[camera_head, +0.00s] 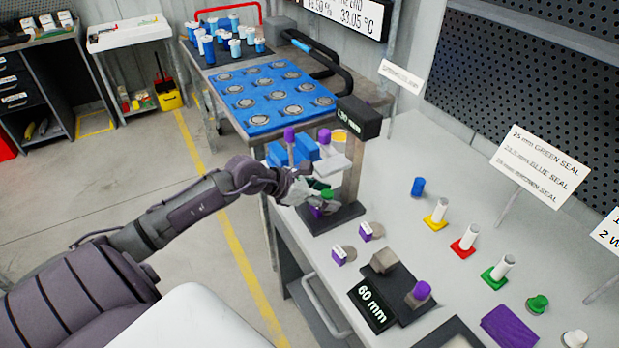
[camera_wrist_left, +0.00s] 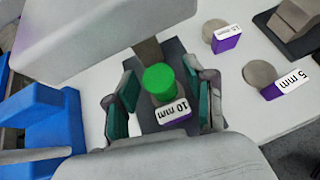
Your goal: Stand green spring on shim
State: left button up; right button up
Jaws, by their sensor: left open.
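The green spring (camera_wrist_left: 159,79) shows as a green round top between the fingers of my left gripper (camera_wrist_left: 163,105). It appears to be standing upright on the shim tagged 10 mm (camera_wrist_left: 174,113), on the dark base of the stand; the contact between them is mostly hidden. The gripper is open, with one teal-padded finger on each side and a visible gap to the green spring. In the head view, my left gripper (camera_head: 308,189) is at the stand, beside the green spring (camera_head: 327,194). My right gripper is out of view.
The stand's dark base (camera_head: 341,217) and post (camera_head: 354,166) are close to my gripper, with a grey plate above. Two tagged shims (camera_head: 366,231) lie nearby on the white table. A 60 mm gauge block (camera_head: 374,305) is nearer. Seals (camera_head: 464,242) stand in a row at right.

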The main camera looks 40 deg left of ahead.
pick_arm(q)
jog(key=b+v, duration=0.1)
jog(key=v, duration=1)
jog(key=shift+s+a+r, duration=0.2)
